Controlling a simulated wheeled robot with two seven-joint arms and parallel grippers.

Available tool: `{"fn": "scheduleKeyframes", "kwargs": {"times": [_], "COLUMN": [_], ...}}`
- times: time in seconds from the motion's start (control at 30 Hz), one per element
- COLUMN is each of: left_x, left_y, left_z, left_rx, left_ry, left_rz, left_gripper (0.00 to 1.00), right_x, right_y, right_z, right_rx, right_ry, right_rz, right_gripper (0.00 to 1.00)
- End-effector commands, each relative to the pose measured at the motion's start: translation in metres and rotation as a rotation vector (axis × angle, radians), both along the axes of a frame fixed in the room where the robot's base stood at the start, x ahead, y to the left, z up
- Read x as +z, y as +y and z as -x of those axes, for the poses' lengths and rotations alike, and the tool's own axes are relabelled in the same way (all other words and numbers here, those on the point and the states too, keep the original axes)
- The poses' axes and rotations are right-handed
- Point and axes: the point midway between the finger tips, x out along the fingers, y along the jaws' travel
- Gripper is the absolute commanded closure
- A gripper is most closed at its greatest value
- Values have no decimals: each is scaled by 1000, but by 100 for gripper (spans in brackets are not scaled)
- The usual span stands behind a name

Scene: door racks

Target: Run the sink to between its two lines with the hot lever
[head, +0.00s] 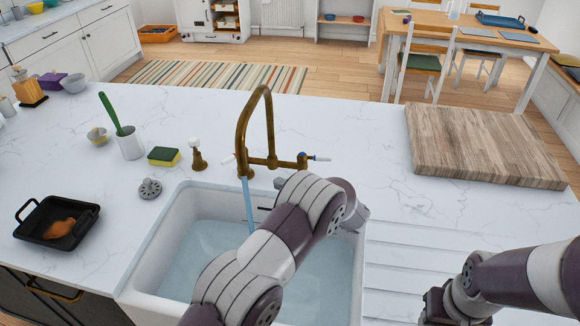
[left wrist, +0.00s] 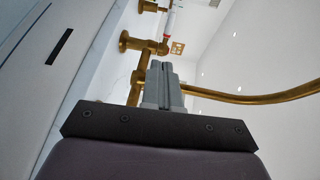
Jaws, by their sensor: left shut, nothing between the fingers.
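The white sink (head: 150,262) holds pale water (head: 205,255), and a stream (head: 248,205) runs into it from the brass tap (head: 240,125). A short dark mark shows on the sink's back wall (head: 265,209); I cannot make out a second line clearly. The hot lever (head: 228,158), white with red, is left of the tap; the blue-marked lever (head: 318,157) is right. In the left wrist view my left gripper (left wrist: 162,66) is shut and empty near the brass tap pipes, with the red-banded lever (left wrist: 170,24) beyond its tips. My left arm hides part of the sink.
A sponge (head: 163,156), a drain strainer (head: 150,189) and a brush cup (head: 130,145) stand left of the tap. A black pan (head: 58,222) lies at far left. A wooden board (head: 480,145) lies at right, behind my right arm.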

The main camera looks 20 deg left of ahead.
Motion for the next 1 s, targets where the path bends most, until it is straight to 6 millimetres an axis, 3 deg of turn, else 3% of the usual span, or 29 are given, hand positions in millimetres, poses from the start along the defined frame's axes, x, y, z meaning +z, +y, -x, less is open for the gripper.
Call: {"fn": "scheduleKeyframes", "kwargs": {"times": [0.17, 0.63, 0.8, 1.0], "left_x": [1, -3, -1, -2], "left_y": [18, 106, 122, 127], "left_z": [-6, -45, -53, -55], "left_rx": [11, 8, 5, 4], "left_ry": [-7, -9, -7, -6], "left_rz": [-5, -3, -2, -3], "left_gripper": [100, 100, 100, 100], "right_x": [7, 36, 41, 42], "right_y": [0, 0, 0, 0], "right_z": [0, 0, 0, 0], "right_rx": [1, 1, 1, 1], "right_ry": [0, 0, 0, 0], "right_rz": [0, 0, 0, 0], "right_gripper": [57, 57, 57, 57]}}
